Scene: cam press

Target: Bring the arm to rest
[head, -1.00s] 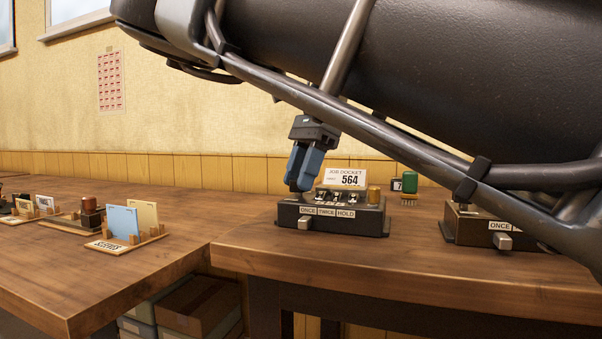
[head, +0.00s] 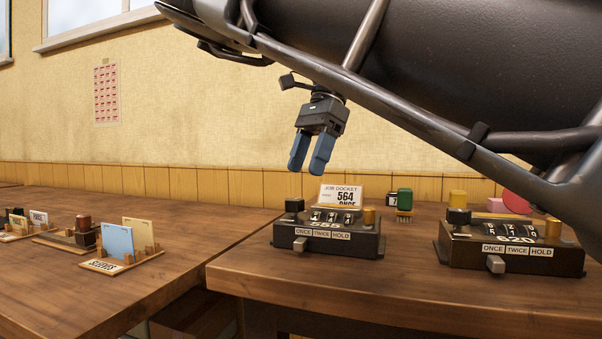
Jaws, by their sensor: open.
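My gripper (head: 310,168) hangs from my dark arm in the head view, its two blue fingers pointing down, apart and empty. It is in the air above the left numbering device and touches nothing. That left device (head: 322,240) is a dark box with number wheels, a black knob, a brass knob and the labels ONCE, TWICE, HOLD. A job docket card (head: 341,194) reading 564 stands behind it. My arm crosses the upper right of the view and hides part of the wall.
A second similar device (head: 514,251) stands at the right on the same wooden bench (head: 400,290). A green-handled item (head: 404,202) and other small things stand behind. On the left table, a rack (head: 122,246) holds blue and cream cards. The air around my gripper is clear.

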